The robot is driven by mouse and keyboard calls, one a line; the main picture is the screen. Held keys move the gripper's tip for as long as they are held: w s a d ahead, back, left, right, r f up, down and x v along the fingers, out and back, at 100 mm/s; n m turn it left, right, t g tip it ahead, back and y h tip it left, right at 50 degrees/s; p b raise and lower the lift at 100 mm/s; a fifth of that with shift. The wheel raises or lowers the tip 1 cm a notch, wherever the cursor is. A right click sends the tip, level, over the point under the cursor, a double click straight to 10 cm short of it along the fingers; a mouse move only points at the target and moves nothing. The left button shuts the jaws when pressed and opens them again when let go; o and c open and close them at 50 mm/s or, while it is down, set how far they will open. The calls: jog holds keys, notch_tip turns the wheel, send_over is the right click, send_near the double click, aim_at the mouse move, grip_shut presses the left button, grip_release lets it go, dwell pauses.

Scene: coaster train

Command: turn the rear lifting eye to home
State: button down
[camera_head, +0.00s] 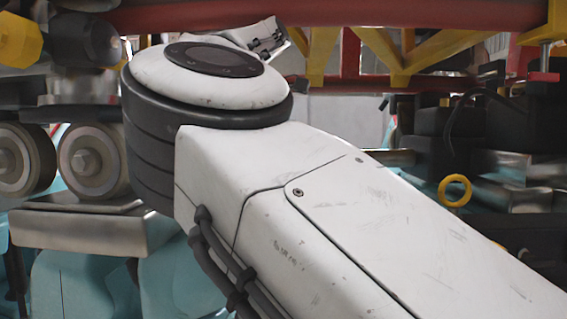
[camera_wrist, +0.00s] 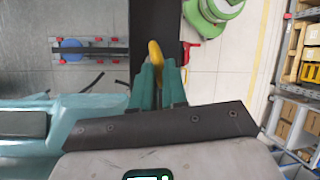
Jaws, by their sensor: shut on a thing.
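In the wrist view, my gripper (camera_wrist: 157,76) has its two dark teal fingers shut on a yellow lifting eye (camera_wrist: 155,52). The eye shows nearly edge-on as a narrow, slightly tilted shape that sticks out beyond the fingertips. Its lower part is hidden between the fingers. In the head view, a yellow ring-shaped lifting eye (camera_head: 455,190) stands at the right, among dark machine parts, with nothing touching it. My white arm fills the middle of the head view and my gripper is out of sight there. I cannot tell from the held eye's visible edge how far it is turned.
In the head view, grey wheels (camera_head: 93,161) and teal bodywork (camera_head: 70,275) are at the left, with red and yellow beams (camera_head: 410,62) above. The wrist view shows a green coil (camera_wrist: 222,8), a red item (camera_wrist: 187,50), and shelving (camera_wrist: 300,85) at right; grey floor is open between.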

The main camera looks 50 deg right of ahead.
jog(key=c, duration=1.2)
grip_release()
jog(key=shift+o, duration=0.2)
